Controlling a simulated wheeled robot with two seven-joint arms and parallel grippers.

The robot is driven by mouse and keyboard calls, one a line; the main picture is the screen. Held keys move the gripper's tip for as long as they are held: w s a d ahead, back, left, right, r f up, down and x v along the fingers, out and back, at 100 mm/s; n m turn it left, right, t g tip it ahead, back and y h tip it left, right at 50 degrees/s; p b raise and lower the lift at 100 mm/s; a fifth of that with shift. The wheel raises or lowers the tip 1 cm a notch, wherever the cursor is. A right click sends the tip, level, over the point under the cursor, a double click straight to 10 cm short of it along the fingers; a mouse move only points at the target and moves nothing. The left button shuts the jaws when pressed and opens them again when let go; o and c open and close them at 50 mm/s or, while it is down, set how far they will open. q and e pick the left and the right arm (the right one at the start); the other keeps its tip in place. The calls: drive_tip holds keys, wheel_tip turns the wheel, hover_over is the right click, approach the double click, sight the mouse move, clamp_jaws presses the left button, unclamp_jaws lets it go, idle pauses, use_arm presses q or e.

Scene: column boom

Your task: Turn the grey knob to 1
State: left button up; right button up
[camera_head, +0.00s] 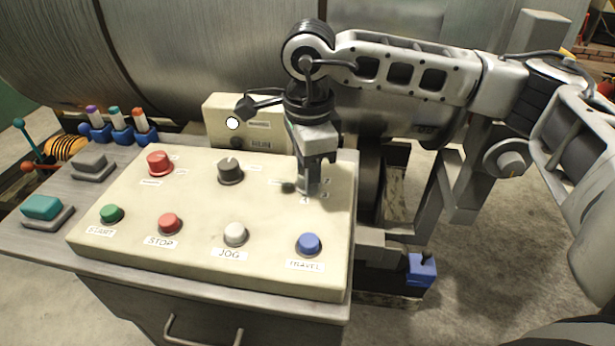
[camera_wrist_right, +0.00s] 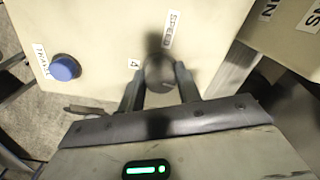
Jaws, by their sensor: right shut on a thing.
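My right gripper (camera_head: 304,189) comes down from above onto the right part of the cream control panel (camera_head: 190,250). In the right wrist view its two fingers are closed on the sides of a dark grey round knob (camera_wrist_right: 160,72). A SPEED label (camera_wrist_right: 172,29) and a small label that looks like a 4 (camera_wrist_right: 134,63) sit beside this knob. The knob's pointer direction cannot be made out, and the gripper largely hides it in the head view. Another dark grey knob (camera_head: 230,170) stands free left of the gripper. My left gripper is not in view.
A red button (camera_head: 160,162) is at the panel's upper left. Green (camera_head: 111,213), red (camera_head: 170,223), white (camera_head: 235,234) and blue (camera_head: 308,243) buttons line the front. A smaller cream box (camera_head: 222,111) stands behind, before a large metal drum (camera_head: 200,45).

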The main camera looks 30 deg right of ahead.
drive_tip(key=shift+n+b, duration=0.35)
drive_tip(key=shift+n, duration=0.25)
drive_tip(key=o, duration=1)
drive_tip(key=shift+c, duration=0.2)
drive_tip(key=shift+r, duration=0.1)
wheel_tip(320, 180, up, 16)
drive_tip(key=shift+s+p, duration=0.3)
drive_tip(key=shift+p, duration=0.1)
